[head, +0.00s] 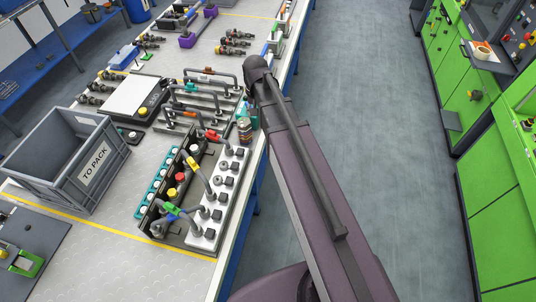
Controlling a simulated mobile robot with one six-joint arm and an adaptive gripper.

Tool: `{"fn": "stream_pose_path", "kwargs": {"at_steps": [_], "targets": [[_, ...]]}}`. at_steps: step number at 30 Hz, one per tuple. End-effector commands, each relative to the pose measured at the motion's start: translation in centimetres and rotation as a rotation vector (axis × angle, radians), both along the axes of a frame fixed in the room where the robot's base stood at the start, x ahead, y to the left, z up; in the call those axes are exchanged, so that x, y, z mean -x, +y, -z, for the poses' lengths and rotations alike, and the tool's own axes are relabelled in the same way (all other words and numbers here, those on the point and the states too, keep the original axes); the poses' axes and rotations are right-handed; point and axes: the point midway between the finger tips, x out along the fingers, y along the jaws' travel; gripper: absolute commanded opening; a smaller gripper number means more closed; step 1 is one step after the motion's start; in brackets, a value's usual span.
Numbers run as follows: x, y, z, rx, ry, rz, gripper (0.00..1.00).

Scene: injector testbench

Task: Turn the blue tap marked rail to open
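A small valve block with coloured taps stands near the front of the bench in the head view. A blue and green tap (173,209) sits at its near end, on a grey pipe fitting. It is small, and I cannot read any mark or tell its exact handle position. A yellow lever (193,163) and a red lever (211,134) sit on pipes farther back. My arm reaches up along the bench's right edge, well apart from the blue and green tap. My gripper cannot be made out.
A white panel (212,207) with several dark fittings borders the block on the right. A grey crate (58,160) marked TO PACK stands left. Curved pipes (205,92) rise behind. A yellow line (110,230) crosses the clear front bench. Open floor (375,120) lies right.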

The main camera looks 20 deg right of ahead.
Motion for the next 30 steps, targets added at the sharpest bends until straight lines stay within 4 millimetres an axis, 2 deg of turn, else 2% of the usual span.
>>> {"fn": "stream_pose_path", "kwargs": {"at_steps": [1, 21, 30], "targets": [[1.0, 0.0, 0.6, 0.000, 0.000, -0.011, 0.56], [9.5, -0.1, 4.6, 0.000, 0.000, -0.181, 0.56], [12.4, -0.1, 5.8, 0.001, 0.000, -0.243, 0.56]]}}
